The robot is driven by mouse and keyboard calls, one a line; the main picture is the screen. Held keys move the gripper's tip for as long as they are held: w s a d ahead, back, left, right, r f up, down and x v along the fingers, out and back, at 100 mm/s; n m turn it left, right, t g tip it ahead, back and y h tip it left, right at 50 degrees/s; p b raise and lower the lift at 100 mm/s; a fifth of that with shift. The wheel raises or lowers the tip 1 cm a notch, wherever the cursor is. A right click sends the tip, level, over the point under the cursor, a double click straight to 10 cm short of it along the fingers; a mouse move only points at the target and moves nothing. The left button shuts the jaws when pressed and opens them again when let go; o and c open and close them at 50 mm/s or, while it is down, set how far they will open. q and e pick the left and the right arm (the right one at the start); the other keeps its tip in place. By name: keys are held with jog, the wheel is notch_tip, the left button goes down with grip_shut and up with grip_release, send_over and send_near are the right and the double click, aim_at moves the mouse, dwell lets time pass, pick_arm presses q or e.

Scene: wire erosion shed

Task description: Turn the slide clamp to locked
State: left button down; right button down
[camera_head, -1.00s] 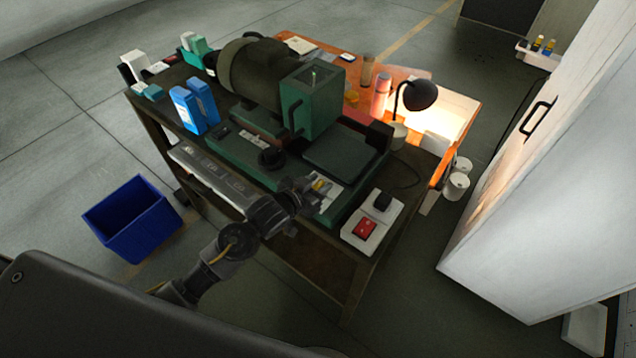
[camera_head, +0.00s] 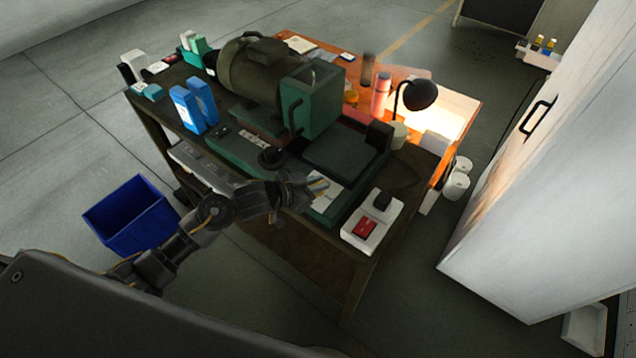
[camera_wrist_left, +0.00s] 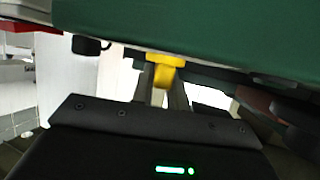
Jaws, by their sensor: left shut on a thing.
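The slide clamp is a small yellow handle (camera_wrist_left: 165,72) under the edge of the green machine base (camera_wrist_left: 210,25) in the left wrist view. My left gripper (camera_wrist_left: 163,88) is shut on the yellow handle, with its two fingers on either side of it. In the head view my left gripper (camera_head: 318,187) reaches the front edge of the green machine (camera_head: 310,100) from the left. There the handle is mostly hidden by the fingers. My right gripper is not in view.
A white box with a red switch (camera_head: 365,228) sits right of the gripper on the dark bench. A round black knob (camera_head: 270,158) is behind the wrist. A black desk lamp (camera_head: 420,94) stands further back. A blue bin (camera_head: 130,215) is on the floor at left.

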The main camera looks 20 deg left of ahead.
pick_arm(q)
jog(key=m+g+h, duration=0.2)
jog(key=shift+w+a+m, duration=0.1)
jog(key=shift+m, duration=0.3)
jog(key=shift+f+m+g+h+b, duration=0.1)
jog(key=shift+m+g+h+b, duration=0.6)
jog(key=shift+m+g, duration=0.25)
jog(key=m+g+h+b, duration=0.1)
jog(key=m+g+b, duration=0.2)
jog(key=shift+g, duration=0.25)
jog(key=shift+m+g+b, duration=0.45)
jog(key=shift+g+b, duration=0.15)
jog(key=shift+b, duration=0.05)
jog(key=shift+h, duration=0.3)
jog(key=c, duration=1.4)
grip_release()
